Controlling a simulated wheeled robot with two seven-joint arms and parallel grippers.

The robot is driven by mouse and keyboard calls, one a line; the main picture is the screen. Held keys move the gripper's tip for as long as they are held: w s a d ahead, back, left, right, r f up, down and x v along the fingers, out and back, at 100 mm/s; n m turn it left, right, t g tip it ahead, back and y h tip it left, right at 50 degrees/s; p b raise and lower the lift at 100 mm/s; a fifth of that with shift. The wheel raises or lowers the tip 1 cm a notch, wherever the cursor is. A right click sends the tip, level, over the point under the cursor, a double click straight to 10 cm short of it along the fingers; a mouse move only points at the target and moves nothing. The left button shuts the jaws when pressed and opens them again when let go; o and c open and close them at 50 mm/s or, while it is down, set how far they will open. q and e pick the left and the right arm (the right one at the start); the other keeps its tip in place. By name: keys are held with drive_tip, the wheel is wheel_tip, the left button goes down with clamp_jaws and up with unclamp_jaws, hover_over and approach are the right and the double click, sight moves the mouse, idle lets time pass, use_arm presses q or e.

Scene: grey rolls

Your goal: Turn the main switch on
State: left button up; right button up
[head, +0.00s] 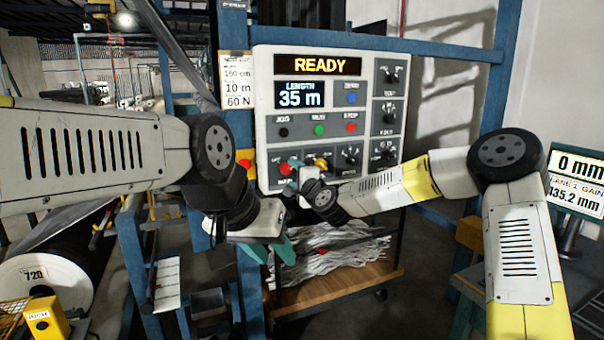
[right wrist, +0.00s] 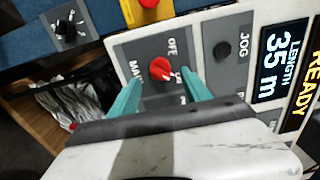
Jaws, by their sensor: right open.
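The main switch is a red knob (right wrist: 160,68) on a dark grey plate lettered OFF and MAIN in the right wrist view, with another label partly covered. A pale mark shows on its lower right; I cannot tell its exact setting. In the head view the knob (head: 287,168) sits at the lower left of the control panel (head: 262,110). My right gripper (right wrist: 160,90) is open, its teal fingers on either side of the knob, with no clear grip on it. My left gripper (head: 272,250) hangs empty below the panel, its teal fingers apart.
A yellow-based red button (right wrist: 148,3) is beside the plate. The panel shows READY and 35 m, with several other knobs and buttons. A wooden cart (head: 345,290) with pale strands stands below. A blue frame post (head: 240,90) is left of the panel.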

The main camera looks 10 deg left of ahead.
drive_tip(key=shift+v, duration=1.85)
drive_tip(key=s+d+n+g+h, duration=0.4)
drive_tip(key=s+d+n, duration=0.2)
drive_tip(key=s+d, duration=1)
drive_tip(key=s+d+n+g+h, duration=0.3)
drive_tip(key=s+d+n, duration=0.3)
drive_tip(key=s+d, duration=0.9)
drive_tip(key=s+g, duration=0.1)
drive_tip(key=s, duration=0.5)
drive_tip(key=shift+s+d+g+h, duration=0.25)
drive_tip(key=shift+d+g+h, duration=0.1)
drive_tip(key=shift+g+h, duration=0.05)
